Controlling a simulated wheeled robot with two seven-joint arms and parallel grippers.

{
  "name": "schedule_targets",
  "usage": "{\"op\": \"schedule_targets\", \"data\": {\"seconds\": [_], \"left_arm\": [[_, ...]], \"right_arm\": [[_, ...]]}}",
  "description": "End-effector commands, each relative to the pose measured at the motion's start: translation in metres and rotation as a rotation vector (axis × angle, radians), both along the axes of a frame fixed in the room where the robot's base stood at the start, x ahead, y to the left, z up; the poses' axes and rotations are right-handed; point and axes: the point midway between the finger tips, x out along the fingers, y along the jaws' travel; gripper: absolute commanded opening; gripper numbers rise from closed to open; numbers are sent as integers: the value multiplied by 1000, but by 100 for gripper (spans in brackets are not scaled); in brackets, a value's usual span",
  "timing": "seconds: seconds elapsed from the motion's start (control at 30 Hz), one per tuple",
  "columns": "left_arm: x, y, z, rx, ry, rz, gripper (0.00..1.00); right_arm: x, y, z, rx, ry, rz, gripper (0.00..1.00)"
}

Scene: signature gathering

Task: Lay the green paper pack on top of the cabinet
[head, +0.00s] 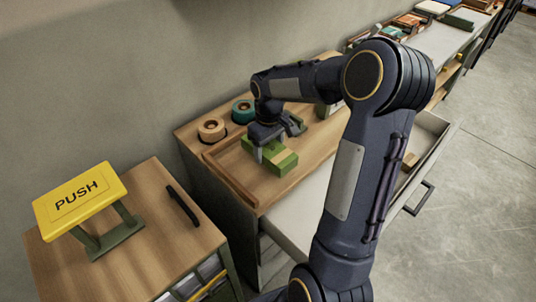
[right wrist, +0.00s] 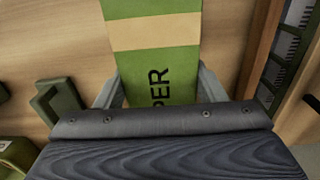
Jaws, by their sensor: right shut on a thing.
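The green paper pack (head: 283,162) has a tan band and shows in the middle of the head view, over the wooden tray area of the cabinet top (head: 318,141). I cannot tell whether its underside touches the surface. My right gripper (head: 268,150) comes down over the pack and is shut on it. In the right wrist view, the pack (right wrist: 155,60) sits between the two grey fingers (right wrist: 158,90), with the letters "PER" showing. My left gripper is not in view.
A tan tape roll (head: 211,128) and a teal one (head: 243,111) stand behind the tray rim (head: 228,178). A yellow PUSH sign (head: 80,199) stands on a lower cabinet at left. An open drawer (head: 428,139) juts out at right, partly behind my arm.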

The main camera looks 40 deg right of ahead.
Motion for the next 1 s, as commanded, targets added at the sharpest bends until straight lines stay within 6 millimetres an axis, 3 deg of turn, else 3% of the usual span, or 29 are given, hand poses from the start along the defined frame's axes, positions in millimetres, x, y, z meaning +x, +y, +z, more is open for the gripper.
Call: {"op": "schedule_targets", "data": {"seconds": [0.27,0.63,0.67,0.7,0.83,1.0], "left_arm": [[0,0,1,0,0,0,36],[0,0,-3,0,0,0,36],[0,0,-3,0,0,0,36],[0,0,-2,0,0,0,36],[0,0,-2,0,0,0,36],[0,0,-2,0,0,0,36]], "right_arm": [[4,1,-33,1,2,1,31],[4,1,-39,0,-1,1,31],[4,1,-40,0,0,1,65],[4,1,-39,1,0,1,70],[4,1,-38,1,0,1,85],[4,1,-38,1,0,1,85]]}}
